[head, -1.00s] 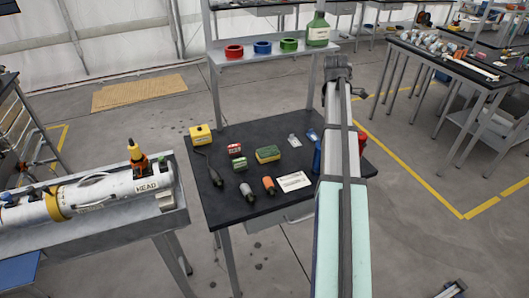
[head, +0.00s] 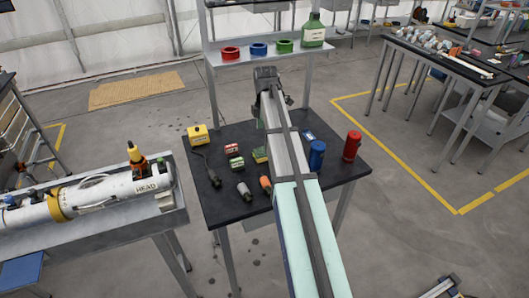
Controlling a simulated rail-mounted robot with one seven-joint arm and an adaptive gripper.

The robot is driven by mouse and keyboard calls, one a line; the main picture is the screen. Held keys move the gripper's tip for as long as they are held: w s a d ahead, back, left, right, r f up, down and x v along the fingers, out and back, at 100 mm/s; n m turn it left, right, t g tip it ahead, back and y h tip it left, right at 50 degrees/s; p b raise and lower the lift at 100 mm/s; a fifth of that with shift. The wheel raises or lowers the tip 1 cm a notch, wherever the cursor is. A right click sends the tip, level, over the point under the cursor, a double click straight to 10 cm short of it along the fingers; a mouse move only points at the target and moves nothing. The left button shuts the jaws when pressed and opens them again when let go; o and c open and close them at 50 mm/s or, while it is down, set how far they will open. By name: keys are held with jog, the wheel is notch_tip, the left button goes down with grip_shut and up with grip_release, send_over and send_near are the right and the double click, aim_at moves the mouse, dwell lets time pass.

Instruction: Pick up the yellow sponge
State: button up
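The yellow sponge (head: 260,155), with a green layer, lies on the black table (head: 222,207) in the head view. My arm passes over its right side and hides part of it. My gripper (head: 268,88) is at the far end of my arm, above the table's back part and beyond the sponge in the picture. It is apart from the sponge. Its fingers are mostly hidden by the arm, so I cannot see whether they are open or shut.
Left of the sponge are a yellow box (head: 198,133) and small red-and-green blocks (head: 232,149). In front are a grey cylinder (head: 244,191) and an orange one (head: 265,184). Blue (head: 317,155) and red (head: 352,146) cans stand right. A shelf (head: 277,62) rises behind.

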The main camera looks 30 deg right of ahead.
aim_at(265, 154)
jog(key=shift+w+f+p, duration=0.15)
jog(key=shift+f+p, duration=1.45)
jog(key=shift+f, duration=3.35)
jog(key=c, duration=0.8)
